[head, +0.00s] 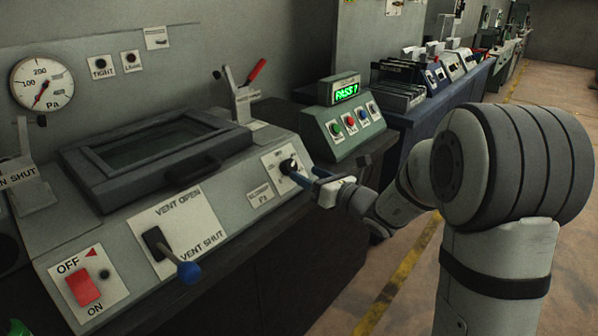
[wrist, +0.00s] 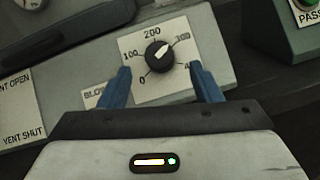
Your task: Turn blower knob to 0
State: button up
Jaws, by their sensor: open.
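The blower knob (wrist: 158,55) is a round black knob with a white pointer bar on a white dial plate (wrist: 133,92) marked 0, 100, 200, 300 and a partly hidden higher mark. Its bar slants to the upper right, in line with the 300 mark; 0 is at its lower left. The knob also shows on the sloped panel in the head view (head: 287,165). My gripper (wrist: 160,68) is open, with blue fingers on either side of the knob in the wrist view. The head view shows my gripper (head: 307,177) close in front of the knob. Contact cannot be told.
A red-handled clamp (head: 256,72) stands behind. A green-lit PASS box (head: 345,92) is to the right. The floor (head: 405,268) in front is open.

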aim_at(293, 167)
jog(key=shift+x, duration=2.35)
jog(key=shift+s, duration=0.1)
jog(key=c, duration=1)
